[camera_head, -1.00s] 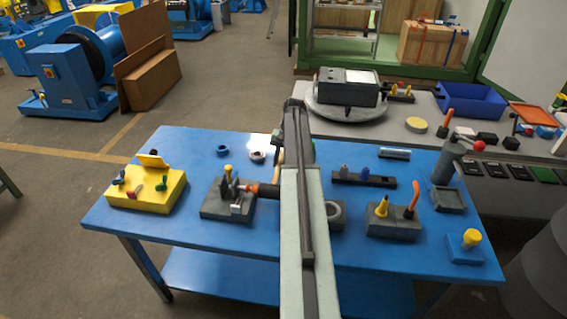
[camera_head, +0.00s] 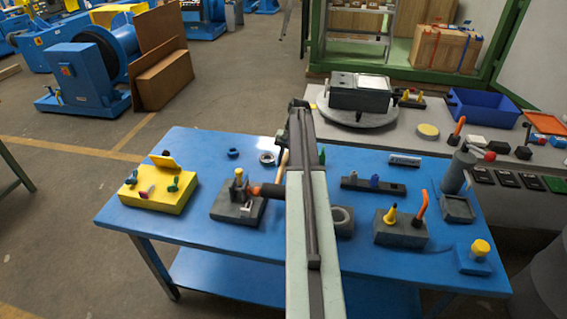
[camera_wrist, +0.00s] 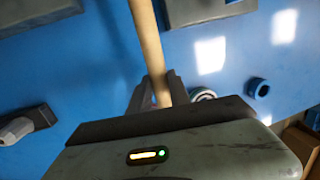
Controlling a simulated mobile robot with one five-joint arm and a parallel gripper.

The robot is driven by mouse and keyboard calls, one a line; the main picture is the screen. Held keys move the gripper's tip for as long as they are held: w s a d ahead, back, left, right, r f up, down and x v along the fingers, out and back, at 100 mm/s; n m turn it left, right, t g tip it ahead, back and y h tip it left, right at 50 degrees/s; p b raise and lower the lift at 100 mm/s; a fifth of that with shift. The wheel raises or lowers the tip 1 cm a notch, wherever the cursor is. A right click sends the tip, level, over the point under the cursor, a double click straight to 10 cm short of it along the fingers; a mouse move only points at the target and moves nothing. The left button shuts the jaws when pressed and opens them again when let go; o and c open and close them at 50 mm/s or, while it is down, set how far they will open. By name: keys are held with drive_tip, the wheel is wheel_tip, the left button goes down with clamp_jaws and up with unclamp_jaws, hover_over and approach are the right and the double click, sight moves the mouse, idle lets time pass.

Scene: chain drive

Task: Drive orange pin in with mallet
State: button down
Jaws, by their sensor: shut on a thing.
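My gripper (camera_wrist: 160,90) is shut on a pale wooden handle, which I take to be the mallet's (camera_wrist: 148,40). The handle runs up out of the wrist view, and the mallet head is not seen there. I cannot tell whether this cylinder is the orange pin.
On the blue table (camera_head: 330,262) are a yellow block (camera_head: 150,198), a dark blue ring (camera_head: 233,153) and a grey ring (camera_head: 267,158).

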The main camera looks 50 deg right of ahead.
drive_tip(key=s+p+v, duration=0.1)
drive_tip(key=p+v, duration=0.4)
drive_tip(key=v, duration=0.1)
drive_tip(key=shift+s+r+p, duration=0.2)
drive_tip(key=shift+r+p, duration=0.05)
drive_tip(key=shift+p, duration=0.05)
drive_tip(key=shift+d, duration=0.15)
